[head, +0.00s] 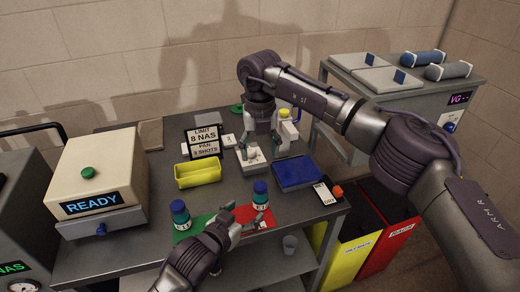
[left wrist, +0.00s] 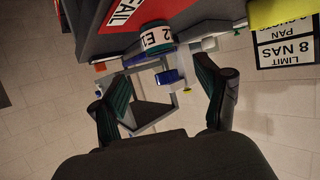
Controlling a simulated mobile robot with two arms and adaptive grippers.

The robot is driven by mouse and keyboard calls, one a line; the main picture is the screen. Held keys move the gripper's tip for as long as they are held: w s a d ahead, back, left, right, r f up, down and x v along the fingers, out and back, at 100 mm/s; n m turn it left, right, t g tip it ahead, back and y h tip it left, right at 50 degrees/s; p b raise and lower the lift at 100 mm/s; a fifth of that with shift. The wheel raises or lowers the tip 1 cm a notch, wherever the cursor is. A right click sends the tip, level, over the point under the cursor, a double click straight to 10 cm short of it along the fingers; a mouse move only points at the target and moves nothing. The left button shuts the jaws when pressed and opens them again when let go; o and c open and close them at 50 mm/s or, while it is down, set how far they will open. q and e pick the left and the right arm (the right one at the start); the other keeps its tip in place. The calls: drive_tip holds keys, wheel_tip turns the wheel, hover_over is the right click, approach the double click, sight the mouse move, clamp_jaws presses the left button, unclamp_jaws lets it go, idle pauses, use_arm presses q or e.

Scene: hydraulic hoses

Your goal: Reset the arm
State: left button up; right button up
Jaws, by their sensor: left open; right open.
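My left gripper (head: 242,220) is low at the front of the table, open and empty, over the red part of a green and red mat (head: 205,217). A dark bottle with a blue cap and white label (head: 261,192) stands just behind it; another such bottle (head: 180,214) stands to its left on the green part. In the left wrist view my open fingers (left wrist: 160,80) are spread with a labelled bottle (left wrist: 155,38) beyond them. My right gripper (head: 262,152) points down, open, at a white device (head: 250,159) at the back; whether it touches is unclear.
A yellow bin (head: 198,173), a blue tray (head: 298,173) and a limit sign (head: 203,140) stand on the table. A READY machine (head: 97,175) is at left.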

use_arm(q)
drive_tip(key=shift+v, duration=0.9)
